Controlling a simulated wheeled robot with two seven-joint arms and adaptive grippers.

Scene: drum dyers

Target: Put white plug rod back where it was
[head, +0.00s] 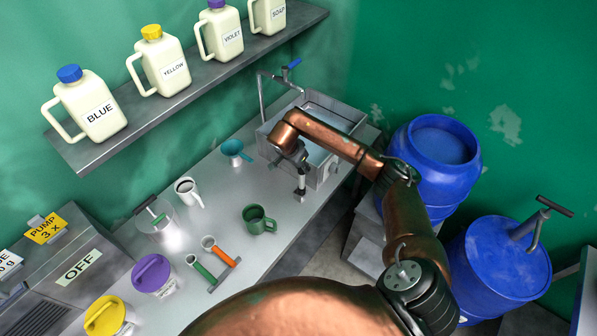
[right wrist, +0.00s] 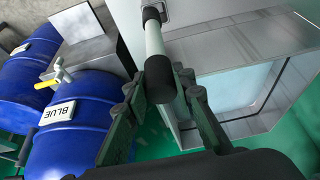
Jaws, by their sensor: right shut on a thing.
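The white plug rod (head: 301,183) stands roughly upright at the counter's front edge, beside the sink. In the right wrist view the rod (right wrist: 153,40) has a white shaft, a black grip and a black lower end. That end is at a small square metal socket (head: 299,196), which also shows at the top of the right wrist view (right wrist: 165,8). I cannot tell how deep the end sits in it. My right gripper (head: 300,163) is shut on the rod's black grip, with its fingers (right wrist: 165,85) on both sides. My left gripper is out of view.
The metal sink (head: 345,118) is right behind the gripper. A teal funnel (head: 233,149), a green mug (head: 260,221) and a white mug (head: 187,192) stand on the counter (head: 225,205). Blue drums (head: 440,150) stand at the right. A shelf (head: 165,95) holds labelled jugs.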

